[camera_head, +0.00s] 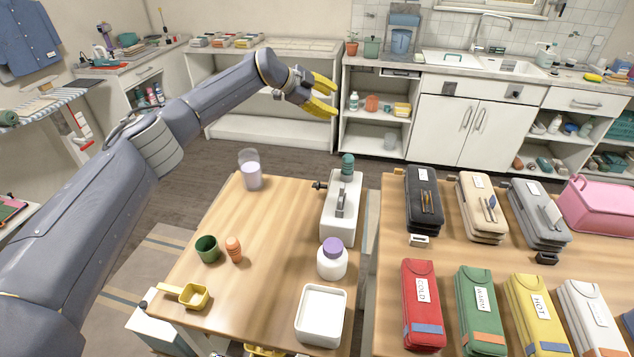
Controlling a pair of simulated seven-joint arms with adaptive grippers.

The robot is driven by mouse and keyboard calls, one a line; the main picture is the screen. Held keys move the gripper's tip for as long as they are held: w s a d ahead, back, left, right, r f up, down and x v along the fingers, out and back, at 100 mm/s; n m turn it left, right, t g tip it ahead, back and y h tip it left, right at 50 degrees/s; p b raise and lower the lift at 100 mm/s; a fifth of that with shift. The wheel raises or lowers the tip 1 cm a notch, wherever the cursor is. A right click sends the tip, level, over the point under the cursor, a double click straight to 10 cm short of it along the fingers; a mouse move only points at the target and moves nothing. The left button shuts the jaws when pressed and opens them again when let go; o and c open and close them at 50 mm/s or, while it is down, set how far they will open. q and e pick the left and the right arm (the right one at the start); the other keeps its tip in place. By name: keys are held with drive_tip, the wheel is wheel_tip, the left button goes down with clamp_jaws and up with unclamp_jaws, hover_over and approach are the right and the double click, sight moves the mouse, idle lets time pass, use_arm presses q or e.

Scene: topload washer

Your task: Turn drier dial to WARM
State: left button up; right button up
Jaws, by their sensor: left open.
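My left gripper (334,101) has yellow fingers spread apart, with nothing between them. It is raised at the upper middle of the head view, in front of the back shelves and beyond the wooden table. I cannot make out a drier or its dial for certain in this view. A green pouch (477,307) labelled WARM lies at the lower right, between a red pouch (420,305) labelled COLD and a yellow pouch (535,312) labelled HOT. My left gripper is far from these pouches.
The wooden table (270,275) holds a white device (343,222) with a teal top, a purple-capped jar (332,263), a white tray (300,335), a green cup (207,249) and a yellow scoop (195,296). A pink bin (600,207) stands at the right.

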use_arm(q)
drive_tip(key=s+a+f+g+y, duration=0.2)
drive_tip(key=a+f+y, duration=0.1)
drive_tip(key=a+f, duration=0.35)
drive_tip(key=g+y, duration=0.2)
drive_tip(key=g, duration=0.2)
approach(316, 184)
drive_tip(key=shift+n, duration=0.4)
drive_tip(key=x, duration=0.8)
drive_tip(key=shift+w+f, duration=0.25)
drive_tip(key=shift+w, duration=0.05)
drive_tip(key=shift+w+d+f, duration=0.1)
drive_tip(key=shift+w+f, duration=0.05)
drive_tip(key=shift+x, duration=1)
drive_tip(key=shift+o, duration=0.2)
drive_tip(key=shift+f, duration=0.1)
clamp_jaws()
